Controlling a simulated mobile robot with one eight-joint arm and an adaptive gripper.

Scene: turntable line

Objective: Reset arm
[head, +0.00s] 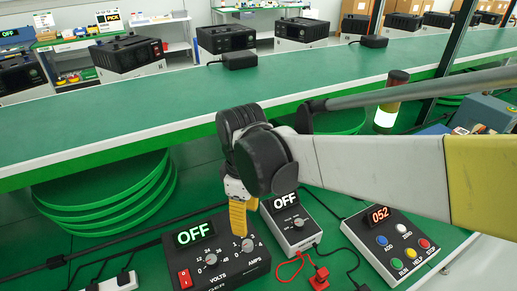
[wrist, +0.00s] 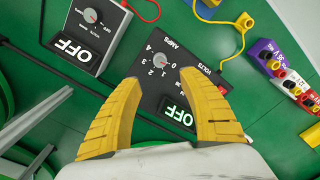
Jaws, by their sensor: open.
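My gripper (wrist: 180,85) is open and empty in the wrist view, its two yellow fingers spread on either side of a black power supply box. In the head view my gripper (head: 240,218) points down above this power supply (head: 215,255), which has volts and amps knobs, a red switch and a green OFF display. The power supply also shows between the fingers in the wrist view (wrist: 178,62). I cannot tell how far above it the fingertips are. My arm reaches in from the right side of the head view.
A meter reading OFF (head: 291,220) and a button box showing 052 (head: 390,245) stand to the right. A power strip (head: 118,283) lies at the lower left. Cables cross the bench.

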